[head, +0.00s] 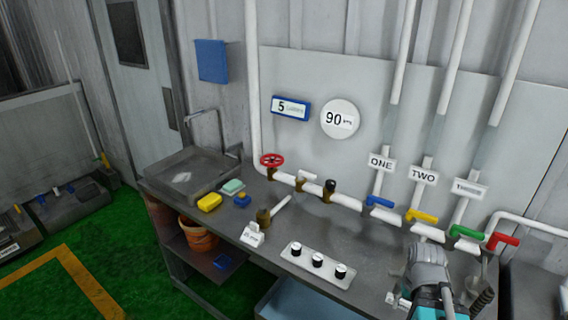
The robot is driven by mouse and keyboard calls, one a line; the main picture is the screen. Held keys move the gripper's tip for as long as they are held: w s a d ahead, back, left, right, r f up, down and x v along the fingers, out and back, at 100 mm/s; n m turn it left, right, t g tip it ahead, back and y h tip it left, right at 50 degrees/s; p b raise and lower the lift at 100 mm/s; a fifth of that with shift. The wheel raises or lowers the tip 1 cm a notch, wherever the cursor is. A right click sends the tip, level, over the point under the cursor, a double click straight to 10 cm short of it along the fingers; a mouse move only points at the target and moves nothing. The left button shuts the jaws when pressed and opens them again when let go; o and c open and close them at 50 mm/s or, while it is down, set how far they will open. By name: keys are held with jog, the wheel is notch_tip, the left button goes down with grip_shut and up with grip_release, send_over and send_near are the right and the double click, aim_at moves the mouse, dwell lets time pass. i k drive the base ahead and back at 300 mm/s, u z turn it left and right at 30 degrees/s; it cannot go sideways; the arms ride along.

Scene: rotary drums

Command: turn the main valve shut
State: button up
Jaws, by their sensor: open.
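A red handwheel valve (271,160) sits on the white pipe at the left, above the back of the grey workbench. I cannot tell its setting. The "main" label cannot be read on any part. Right of the wheel, the pipe (345,200) runs along the wall, with a dark-capped brass fitting (329,188) on it. Part of my arm shows at the bottom right, well away from the red wheel. My gripper's jaws cannot be made out in this view.
Blue (380,202), yellow (422,216), green (466,232) and red (503,241) levers line the pipe at the right. A sink (190,172), sponges, a brass fitting (263,217) and a knob panel (318,261) occupy the bench. Its middle is partly clear.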

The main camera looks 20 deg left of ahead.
aim_at(272, 164)
jog(key=z, duration=0.15)
jog(key=k, duration=1.15)
jog(key=u, duration=1.1)
jog(key=i, duration=1.55)
jog(key=z, duration=0.05)
